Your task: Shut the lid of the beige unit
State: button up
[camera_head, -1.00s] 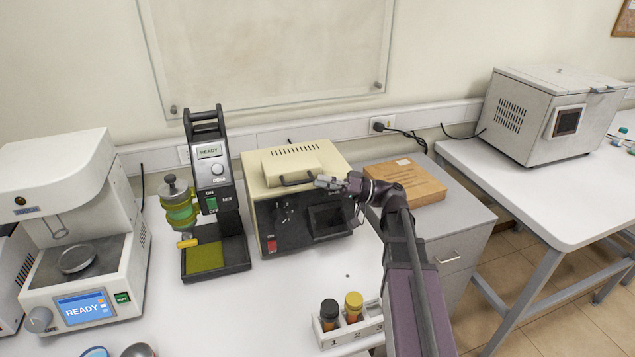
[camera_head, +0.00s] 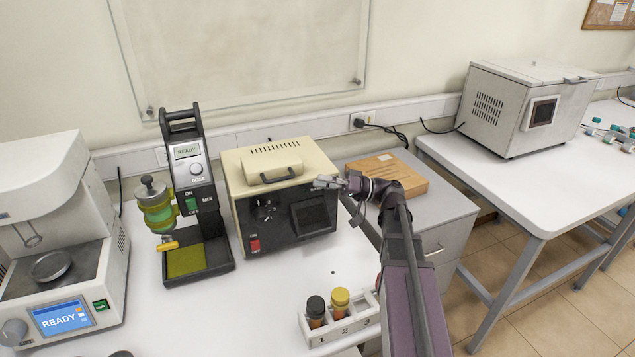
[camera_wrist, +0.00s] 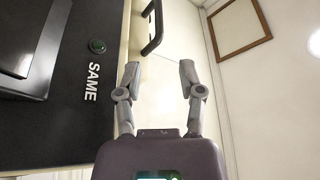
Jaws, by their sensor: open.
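The beige unit (camera_head: 325,172) stands on the white bench with a black front panel. Its beige lid (camera_head: 270,160) lies down on top, with a dark handle (camera_head: 278,175) at its front; I cannot tell whether it is fully shut. My gripper (camera_head: 322,183) is at the unit's upper front right corner, right of the handle, and holds nothing. In the wrist view my gripper (camera_wrist: 160,75) has its two fingers apart over the beige surface. The handle (camera_wrist: 153,30) shows beyond the fingertips, apart from them. The black panel (camera_wrist: 65,110) is on the left there.
A black mixer (camera_head: 208,200) stands just left of the unit. A wooden box (camera_head: 388,172) lies on the grey cabinet to the right. A white rack (camera_head: 345,330) with two capped bottles stands at the front, near my arm. Bare bench lies before the unit.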

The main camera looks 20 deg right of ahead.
jog(key=shift+f+b+v, duration=0.1)
jog(key=shift+b+v, duration=0.3)
jog(key=shift+v, duration=0.9)
jog(key=shift+f+b+v, duration=0.15)
jog(key=shift+b+v, duration=0.25)
jog(key=shift+v, duration=0.9)
jog(key=shift+w, duration=0.1)
